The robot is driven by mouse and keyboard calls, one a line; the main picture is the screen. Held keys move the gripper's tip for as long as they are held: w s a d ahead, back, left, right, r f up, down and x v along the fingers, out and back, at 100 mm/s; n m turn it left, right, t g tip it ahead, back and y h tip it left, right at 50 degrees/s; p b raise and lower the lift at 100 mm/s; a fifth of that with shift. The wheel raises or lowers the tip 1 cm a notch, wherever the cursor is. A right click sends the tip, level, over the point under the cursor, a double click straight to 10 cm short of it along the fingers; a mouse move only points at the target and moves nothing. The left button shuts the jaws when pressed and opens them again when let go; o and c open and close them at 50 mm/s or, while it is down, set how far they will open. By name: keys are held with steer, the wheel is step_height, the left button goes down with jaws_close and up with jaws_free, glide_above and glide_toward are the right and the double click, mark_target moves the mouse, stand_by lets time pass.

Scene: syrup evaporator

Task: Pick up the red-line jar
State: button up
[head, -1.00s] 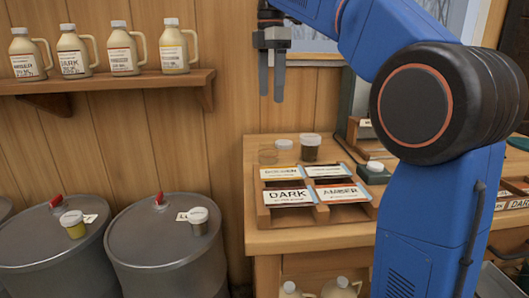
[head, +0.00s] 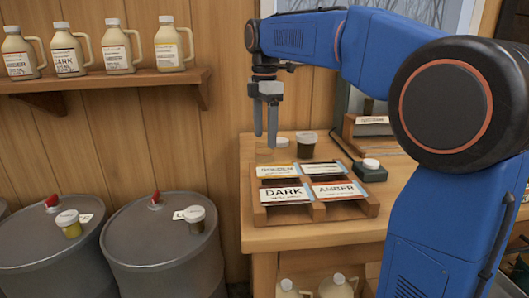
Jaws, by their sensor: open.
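My gripper (head: 265,138) is open and empty, pointing down, with its fingertips over the back left of the wooden table. From this view they overlap a pale, clear-looking jar with a white lid (head: 282,142). A dark-filled jar (head: 306,146) stands just right of it. Two more small jars with pale lids stand on the grey drums: a yellowish one (head: 70,225) on the left drum and a darker one (head: 196,220) on the right drum. I cannot make out a red line on any jar. The gap between fingertips and table jars is unclear.
A wooden rack (head: 318,212) with DARK, AMBER and other cards stands in front of the table jars. A small dark box with a white top (head: 370,171) is to its right. A shelf (head: 100,87) of jugs hangs at upper left.

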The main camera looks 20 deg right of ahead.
steer(key=shift+f, duration=1.45)
steer(key=c, duration=1.1)
steer(key=shift+r, duration=0.1)
steer(key=shift+c, duration=0.2)
